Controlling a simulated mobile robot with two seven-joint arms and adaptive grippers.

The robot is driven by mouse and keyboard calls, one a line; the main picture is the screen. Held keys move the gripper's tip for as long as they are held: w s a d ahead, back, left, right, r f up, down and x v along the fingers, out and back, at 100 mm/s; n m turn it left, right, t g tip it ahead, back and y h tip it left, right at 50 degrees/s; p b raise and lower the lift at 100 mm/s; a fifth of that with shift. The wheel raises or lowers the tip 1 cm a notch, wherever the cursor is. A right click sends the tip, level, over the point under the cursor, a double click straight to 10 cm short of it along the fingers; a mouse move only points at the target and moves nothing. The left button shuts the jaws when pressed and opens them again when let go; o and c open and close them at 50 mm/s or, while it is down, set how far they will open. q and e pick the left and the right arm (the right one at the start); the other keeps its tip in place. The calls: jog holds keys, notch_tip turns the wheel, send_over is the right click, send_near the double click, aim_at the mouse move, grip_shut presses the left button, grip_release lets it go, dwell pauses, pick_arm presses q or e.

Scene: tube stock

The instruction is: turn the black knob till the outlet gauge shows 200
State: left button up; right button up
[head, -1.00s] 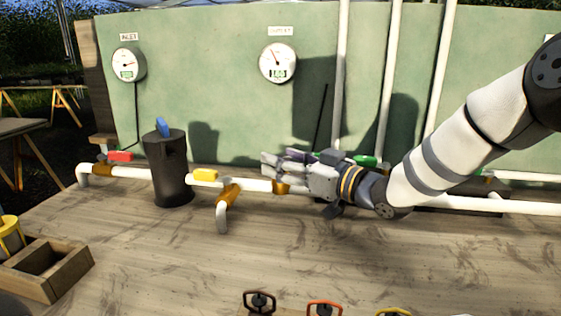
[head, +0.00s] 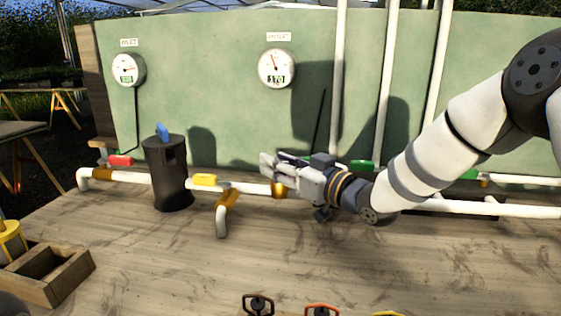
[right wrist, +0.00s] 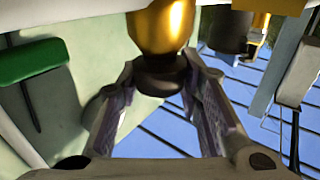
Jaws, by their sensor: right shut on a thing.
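The black knob (right wrist: 160,77) shows in the right wrist view, below a brass body (right wrist: 162,25). The two fingers of my right gripper (right wrist: 160,88) are shut on it, one at each side. In the head view my right gripper (head: 275,170) is at the brass regulator (head: 279,189) on the white pipe and hides the knob. The outlet gauge (head: 276,68) on the green panel has a digital readout that looks like 170. Its needle points up and slightly left. My left gripper is not in view.
The inlet gauge (head: 128,69) is at the left of the panel. A black cylinder (head: 169,175) with a blue handle stands on the pipe line. Valves with red (head: 121,160), yellow (head: 205,180) and green (head: 361,166) handles sit along it. The front bench is mostly clear.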

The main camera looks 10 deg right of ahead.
jog(key=m+h, duration=0.1)
jog(key=m+t+h+p, duration=0.1)
jog(key=h, duration=0.1)
jog(key=shift+s+a+r+t+p, duration=0.1)
jog(key=shift+s+r+t+p, duration=0.05)
jog(key=shift+r+t+p, duration=0.2)
jog(key=m+h, duration=0.1)
jog(key=h, duration=0.1)
jog(key=shift+m+t+h+p, duration=0.3)
jog(key=shift+m+t, duration=0.05)
jog(key=shift+m, duration=0.05)
jog(key=m+h, duration=0.2)
jog(key=h, duration=0.1)
jog(key=shift+f+p, duration=0.25)
jog(key=shift+p, duration=0.1)
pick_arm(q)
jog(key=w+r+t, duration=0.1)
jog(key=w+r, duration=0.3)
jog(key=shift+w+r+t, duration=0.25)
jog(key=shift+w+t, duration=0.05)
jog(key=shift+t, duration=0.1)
pick_arm(e)
jog(key=shift+f+m+h, duration=0.15)
jog(key=shift+m+h, duration=0.75)
jog(key=shift+h, duration=0.9)
jog(key=o, duration=1.2)
jog(key=shift+c, duration=0.2)
notch_tip(320, 180, up, 10)
